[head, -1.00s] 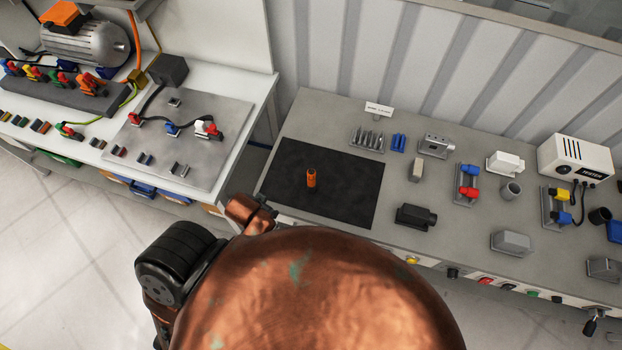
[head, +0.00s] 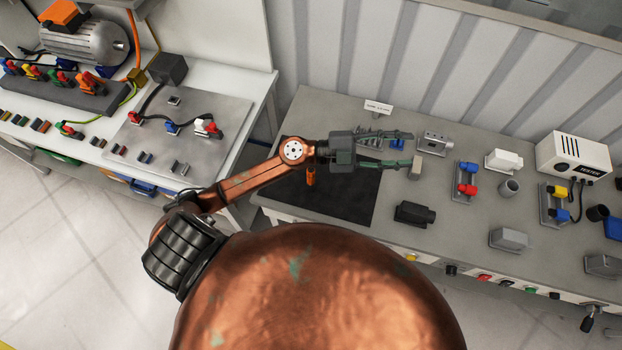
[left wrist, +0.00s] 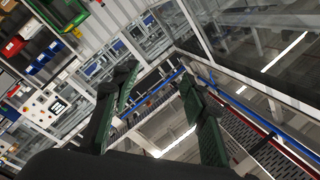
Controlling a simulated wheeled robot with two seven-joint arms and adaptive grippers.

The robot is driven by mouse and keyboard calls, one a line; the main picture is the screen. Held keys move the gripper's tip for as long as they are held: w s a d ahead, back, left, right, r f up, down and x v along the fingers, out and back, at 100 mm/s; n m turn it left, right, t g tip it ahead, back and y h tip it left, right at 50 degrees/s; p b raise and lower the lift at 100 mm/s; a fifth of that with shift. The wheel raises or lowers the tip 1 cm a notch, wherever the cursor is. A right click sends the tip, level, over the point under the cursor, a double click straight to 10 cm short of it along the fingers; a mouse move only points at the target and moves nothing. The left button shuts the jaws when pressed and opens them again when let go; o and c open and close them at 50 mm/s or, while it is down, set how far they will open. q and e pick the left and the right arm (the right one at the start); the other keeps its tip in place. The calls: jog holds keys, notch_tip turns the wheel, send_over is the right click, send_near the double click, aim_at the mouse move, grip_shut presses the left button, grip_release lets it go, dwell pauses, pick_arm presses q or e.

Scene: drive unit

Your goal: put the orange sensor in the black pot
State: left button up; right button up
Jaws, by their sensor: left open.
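The orange sensor (head: 311,179) is a small upright cylinder on the black mat (head: 345,205); my left forearm partly covers it in the head view. My left gripper (head: 408,148) is open and empty, reaching over the mat's far right side, beyond the sensor and pointing right. Its two green fingers also show apart in the left wrist view (left wrist: 158,80), with nothing between them. A small black round pot (head: 598,213), which looks like the black pot, stands at the bench's right, below the tester. My right gripper is out of view.
Around the gripper are a rack of grey pins (head: 372,137) and a grey metal block (head: 435,143). A black block (head: 415,213), a grey pot (head: 509,188), connector stands and a white tester (head: 574,157) fill the right side. A white bench (head: 90,160) stands at left.

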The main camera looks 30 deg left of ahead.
pick_arm(q)
notch_tip(320, 180, down, 5)
jog(key=s+d+m+g+y, duration=0.1)
jog(key=s+d+m+g, duration=0.15)
jog(key=g, duration=0.25)
jog(key=g+y, duration=0.4)
jog(key=y, duration=1.2)
send_near(311, 169)
jog(key=shift+n, duration=0.35)
jog(key=f, duration=0.6)
jog(key=shift+w+a+p, duration=0.25)
jog(key=shift+p, duration=0.05)
notch_tip(311, 169, down, 6)
jog(key=shift+s+d+r+p, duration=0.1)
jog(key=shift+s+p, duration=0.05)
jog(key=shift+p, duration=0.7)
jog(key=shift+f, duration=0.7)
jog(key=shift+c, duration=0.4)
